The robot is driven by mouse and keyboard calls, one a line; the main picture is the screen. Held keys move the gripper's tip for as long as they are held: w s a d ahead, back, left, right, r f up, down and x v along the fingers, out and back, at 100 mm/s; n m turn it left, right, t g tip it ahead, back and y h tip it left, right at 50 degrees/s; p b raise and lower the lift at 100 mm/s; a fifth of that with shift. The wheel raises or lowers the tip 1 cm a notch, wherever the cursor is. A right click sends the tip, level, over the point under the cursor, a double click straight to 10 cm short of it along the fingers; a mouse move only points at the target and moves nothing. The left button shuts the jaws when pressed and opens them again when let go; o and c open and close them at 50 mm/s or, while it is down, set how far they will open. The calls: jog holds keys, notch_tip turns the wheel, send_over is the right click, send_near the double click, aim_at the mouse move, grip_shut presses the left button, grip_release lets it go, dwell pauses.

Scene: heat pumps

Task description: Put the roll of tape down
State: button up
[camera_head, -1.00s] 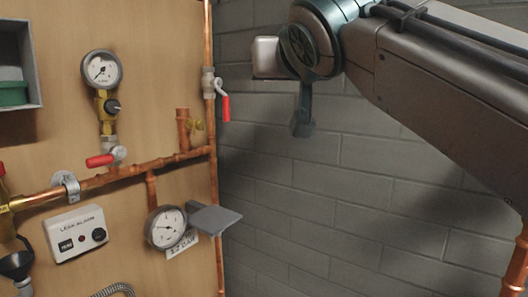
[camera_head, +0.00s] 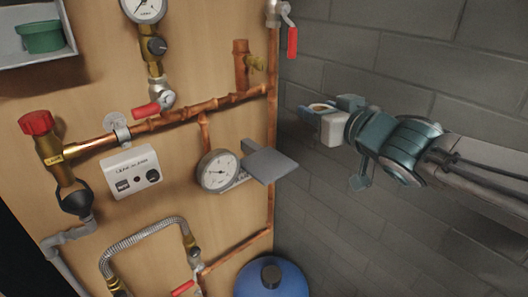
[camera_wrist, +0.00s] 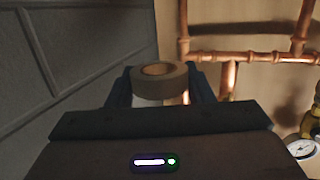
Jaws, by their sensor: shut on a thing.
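My gripper (camera_head: 326,107) is at the right in the head view, in front of the grey wall, to the right of and above the small grey shelf plate (camera_head: 270,166). It is shut on the roll of tape (camera_wrist: 160,88), a grey-beige ring with a tan inner core. In the wrist view the roll sits between the two dark fingers, its hole facing up. In the head view the roll is partly hidden by the fingers. The roll is in the air, apart from the plate. The plate's top is bare.
A wooden panel carries copper pipes (camera_head: 160,122), a gauge (camera_head: 217,171), a leak alarm box (camera_head: 131,171) and a red-handled valve (camera_head: 292,42). A grey wall box at top left holds a green object (camera_head: 41,36). A blue tank (camera_head: 271,281) stands below. The plate juts out from the panel.

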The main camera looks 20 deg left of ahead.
jog(key=b, duration=0.7)
send_over(261, 160)
notch_tip(261, 160, down, 7)
jog(key=shift+f, duration=0.1)
jog(key=shift+f+p, duration=0.3)
jog(key=shift+f, duration=1.65)
jog(key=shift+s, duration=0.1)
